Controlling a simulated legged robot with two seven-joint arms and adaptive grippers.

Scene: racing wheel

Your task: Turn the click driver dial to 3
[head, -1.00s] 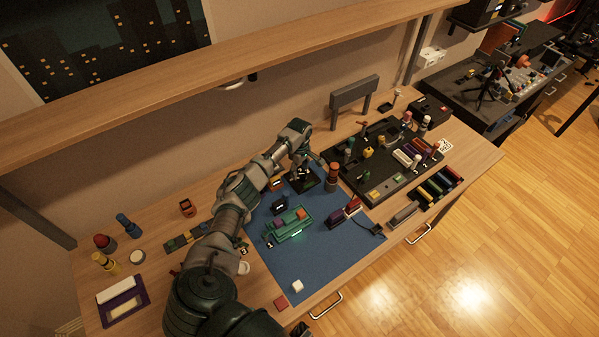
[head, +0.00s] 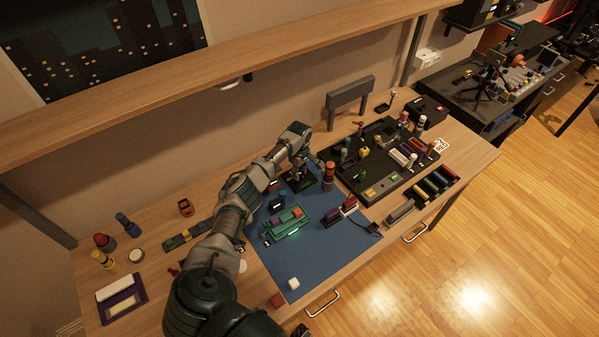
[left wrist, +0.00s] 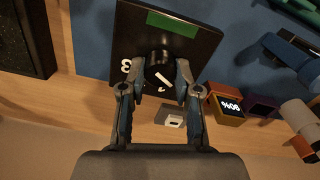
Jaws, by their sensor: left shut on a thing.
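The click driver dial is a round black knob (left wrist: 160,68) with a white pointer line, on a black square base (left wrist: 150,30) with a green strip and white numerals. A "3" shows beside the knob in the left wrist view. My left gripper (left wrist: 160,78) is shut on the knob, with a finger at each side of it. In the head view my left gripper (head: 300,168) reaches down over the dial's black base (head: 301,180) at the back of the blue mat; the arm partly hides it. Which numeral the pointer meets is hard to tell. My right gripper is not in view.
An orange and dark cylinder (head: 328,174) stands close right of the base. A green tray (head: 286,222) with blocks lies nearer on the blue mat (head: 325,255). A black board (head: 372,185) with several pegs is at the right.

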